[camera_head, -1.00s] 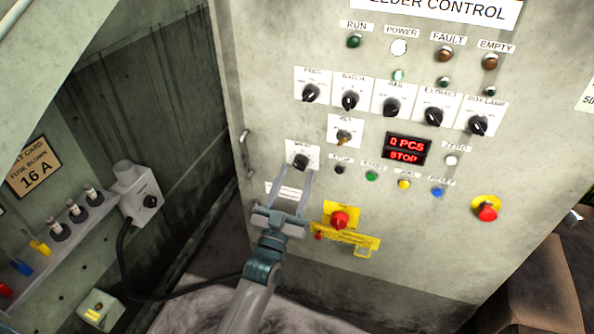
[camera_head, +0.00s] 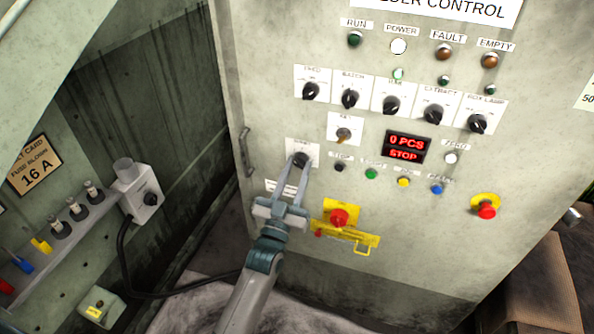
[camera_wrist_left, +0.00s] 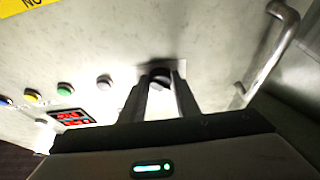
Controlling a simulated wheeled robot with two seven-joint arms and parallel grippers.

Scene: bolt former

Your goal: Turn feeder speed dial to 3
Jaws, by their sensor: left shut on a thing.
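The dial (camera_head: 301,158) is a small black knob on a white label plate, on the left part of the grey feeder control panel. The plate's lettering is too small to read for sure. My left gripper (camera_head: 298,166) reaches up from below, and its two fingers are closed on the knob. In the left wrist view the knob (camera_wrist_left: 160,75) sits between the two fingertips (camera_wrist_left: 161,80). The fingers hide the knob's sides, and its pointer setting cannot be read. My right gripper is not in view.
A row of black selector knobs (camera_head: 391,104) and a key switch (camera_head: 344,134) are above. The red display (camera_head: 406,147) reads "0 PCS STOP". Small push buttons (camera_head: 371,174) are to the right. A red knob on a yellow plate (camera_head: 339,217) is close right of my gripper. A handle (camera_head: 246,152) is left.

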